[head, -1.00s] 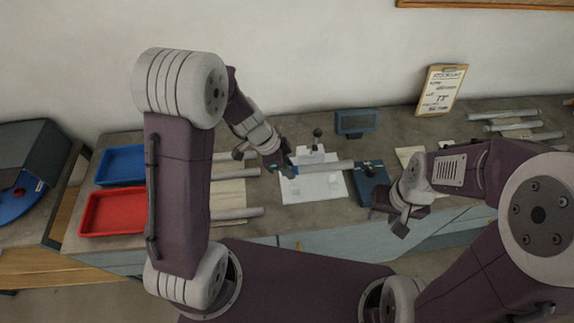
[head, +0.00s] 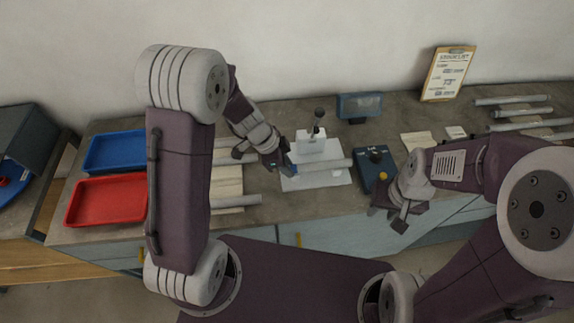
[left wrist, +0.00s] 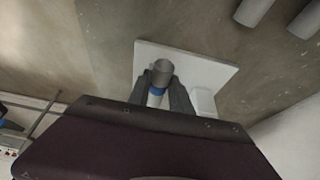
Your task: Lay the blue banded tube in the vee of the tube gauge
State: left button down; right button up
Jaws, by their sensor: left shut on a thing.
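My left gripper (head: 285,167) is shut on the blue banded tube (head: 325,165), a grey tube held near one end. The tube points right in the head view, over the white tube gauge (head: 330,180) and in front of its upright block. In the left wrist view the tube's round end (left wrist: 163,68) and blue band (left wrist: 156,91) show between the two fingers, above the gauge's white plate (left wrist: 213,72). The vee is not clear, and I cannot tell whether the tube touches the gauge. My right gripper (head: 378,208) hangs near the bench's front edge, its jaws unclear.
A dark blue box with knobs (head: 376,170) stands just right of the gauge. A small display (head: 360,106) stands behind. Red (head: 108,200) and blue (head: 115,151) trays are at the left.

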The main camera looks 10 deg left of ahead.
pick_arm(q)
jog(key=c, duration=1.1)
grip_release()
jog(key=shift+f, duration=0.1)
jog(key=v, duration=0.9)
jog(key=shift+w+d+p, duration=0.1)
jog(key=shift+p, duration=0.2)
